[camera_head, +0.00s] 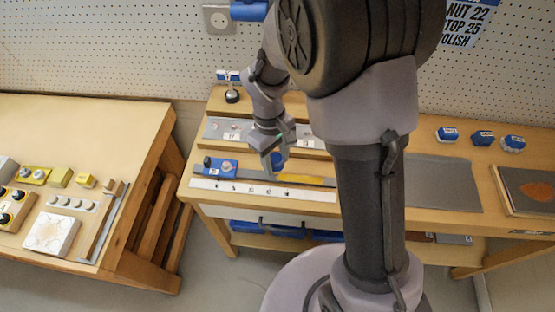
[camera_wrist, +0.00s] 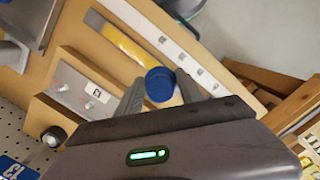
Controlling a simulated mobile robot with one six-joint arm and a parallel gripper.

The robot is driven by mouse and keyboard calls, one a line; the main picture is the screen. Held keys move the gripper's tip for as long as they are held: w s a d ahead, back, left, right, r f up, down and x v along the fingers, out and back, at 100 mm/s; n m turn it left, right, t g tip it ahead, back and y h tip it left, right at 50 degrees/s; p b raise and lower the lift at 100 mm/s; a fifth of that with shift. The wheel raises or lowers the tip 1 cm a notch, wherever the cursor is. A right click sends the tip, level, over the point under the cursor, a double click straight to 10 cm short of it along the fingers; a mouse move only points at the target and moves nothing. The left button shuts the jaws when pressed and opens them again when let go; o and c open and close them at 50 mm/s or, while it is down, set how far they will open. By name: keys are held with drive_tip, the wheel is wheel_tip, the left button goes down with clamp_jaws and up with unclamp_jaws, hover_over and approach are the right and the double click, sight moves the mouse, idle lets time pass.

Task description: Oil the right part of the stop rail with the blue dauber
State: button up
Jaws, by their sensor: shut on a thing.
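My gripper (camera_head: 272,147) is shut on the blue dauber (camera_head: 277,161), above the middle of the bench. In the wrist view the dauber's round blue top (camera_wrist: 159,84) shows between the two fingers (camera_wrist: 158,92). The yellow stretch also shows in the wrist view (camera_wrist: 122,41). The dauber is near the left end of the yellow; I cannot tell whether it touches the rail. The dauber's lower end is hidden in the wrist view.
A white numbered strip (camera_head: 235,188) runs along the bench's front edge. A raised wooden step with metal plates (camera_head: 222,129) stands behind the rail. A grey mat (camera_head: 440,185) and several blue-topped blocks (camera_head: 483,138) lie right. A separate table (camera_head: 75,130) stands left.

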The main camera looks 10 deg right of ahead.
drive_tip(key=shift+r+p, duration=1.05)
drive_tip(key=shift+r, duration=0.45)
drive_tip(key=shift+d+f, duration=0.1)
drive_tip(key=shift+f, duration=0.05)
